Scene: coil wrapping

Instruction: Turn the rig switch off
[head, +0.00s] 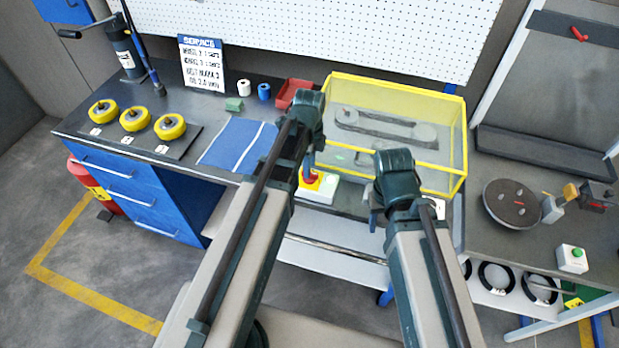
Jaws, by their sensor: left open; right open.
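A white switch box (322,193) with a red button on a yellow base and a smaller green button stands at the bench's front edge, before the yellow-framed clear enclosure (452,150). My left gripper (308,172) is open and points down right at the red button; it partly covers the button, and I cannot tell whether they touch. My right gripper (374,222) is open and empty, in front of the enclosure's lower front, to the right of the switch box. Inside the enclosure lies a grey belt-and-pulley rig (385,127).
Another white box with a green button (573,260) sits on the right bench near a dark round plate (511,203). Three yellow coils (135,119), a blue cloth (238,144), a red bin (291,94) and a printed sign (202,65) are on the left bench.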

